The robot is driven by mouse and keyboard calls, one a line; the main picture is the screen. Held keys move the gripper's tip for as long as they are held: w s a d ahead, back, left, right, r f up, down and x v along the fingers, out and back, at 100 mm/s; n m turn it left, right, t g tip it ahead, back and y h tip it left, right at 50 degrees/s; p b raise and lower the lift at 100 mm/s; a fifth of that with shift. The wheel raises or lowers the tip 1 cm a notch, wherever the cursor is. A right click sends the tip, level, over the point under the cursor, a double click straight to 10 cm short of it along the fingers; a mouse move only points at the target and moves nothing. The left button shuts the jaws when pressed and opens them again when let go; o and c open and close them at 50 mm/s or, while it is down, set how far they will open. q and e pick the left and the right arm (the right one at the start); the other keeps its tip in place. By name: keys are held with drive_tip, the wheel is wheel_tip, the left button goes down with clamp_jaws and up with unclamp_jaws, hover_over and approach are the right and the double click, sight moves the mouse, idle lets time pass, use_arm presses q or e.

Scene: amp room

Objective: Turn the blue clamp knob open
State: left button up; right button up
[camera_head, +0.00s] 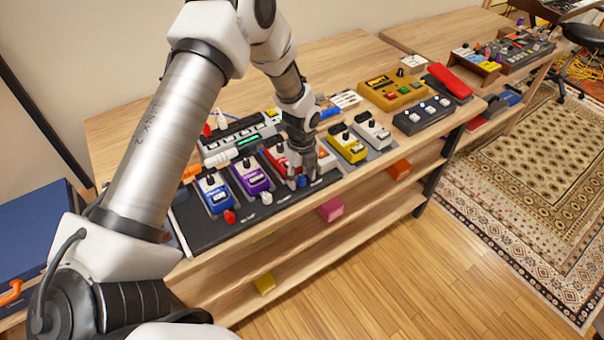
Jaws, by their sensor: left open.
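The blue clamp knob (302,182) is small and sits at the front edge of the black pedalboard (215,234), in front of the red pedal (275,153). My left gripper (303,175) points down right at this knob, with its jaws open. The fingers and wrist cover part of the knob and the red pedal. Whether the fingers touch the knob cannot be told. A red knob (229,216) and a white knob (266,198) stand along the same edge to the left. My right gripper is not in view.
An orange pedal (391,90) and a red treadle pedal (449,82) stand to the right. The floor in front is clear.

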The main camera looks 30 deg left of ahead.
use_arm(q)
drive_tip(key=shift+s+r, duration=0.1)
clamp_jaws()
drive_tip(key=shift+n, duration=0.4)
drive_tip(key=n+p, duration=0.1)
drive_tip(key=n, duration=0.7)
drive_tip(key=shift+n+p, duration=0.35)
drive_tip(key=shift+n, duration=0.05)
drive_tip(key=n+p, duration=0.1)
drive_tip(key=n, duration=0.3)
drive_tip(key=shift+s, duration=0.1)
drive_tip(key=shift+n+p, duration=0.5)
drive_tip(key=shift+n, duration=1.7)
